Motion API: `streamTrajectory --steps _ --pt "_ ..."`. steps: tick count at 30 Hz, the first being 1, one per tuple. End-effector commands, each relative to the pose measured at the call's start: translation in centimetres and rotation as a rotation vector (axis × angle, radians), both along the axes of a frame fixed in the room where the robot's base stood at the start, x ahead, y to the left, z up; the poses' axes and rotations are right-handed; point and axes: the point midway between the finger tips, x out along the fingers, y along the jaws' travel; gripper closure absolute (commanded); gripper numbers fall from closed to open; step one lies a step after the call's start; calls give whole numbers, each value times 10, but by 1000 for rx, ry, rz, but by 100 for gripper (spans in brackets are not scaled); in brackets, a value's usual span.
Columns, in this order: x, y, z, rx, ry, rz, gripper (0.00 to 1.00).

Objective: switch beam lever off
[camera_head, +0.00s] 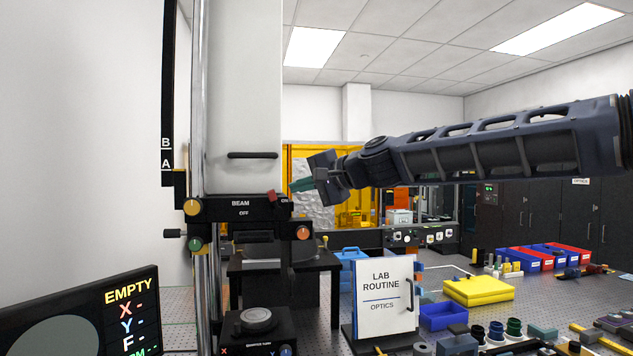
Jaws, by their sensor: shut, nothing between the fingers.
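The black beam panel (222,213) is on the front of the tall white instrument column (243,80). It carries the words BEAM, OFF and ON. A small red piece, which looks like the beam lever's tip (272,196), shows at the panel's upper right beside the ON mark. The rest of the lever is too small and dark to tell. My gripper (292,187) reaches in from the right with its greenish fingers shut and empty. The fingertips are just right of the red tip and slightly above it. I cannot tell whether they touch.
An orange knob (303,232) sits below the panel's right end, and yellow (193,207) and green (195,244) knobs at its left. A dark display (70,315) reads EMPTY. A LAB ROUTINE sign (384,290) and a yellow case (478,291) stand on the bench to the right.

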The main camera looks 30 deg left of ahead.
Motion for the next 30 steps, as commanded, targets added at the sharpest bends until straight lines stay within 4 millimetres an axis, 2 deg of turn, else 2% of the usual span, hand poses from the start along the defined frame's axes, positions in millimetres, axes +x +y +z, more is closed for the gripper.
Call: streamTrajectory --steps 2,9,30 --pt "-9 6 -3 1 0 4 100" --pt "-19 17 -8 1 -1 1 100" --pt "-21 19 -8 -11 -13 1 100"
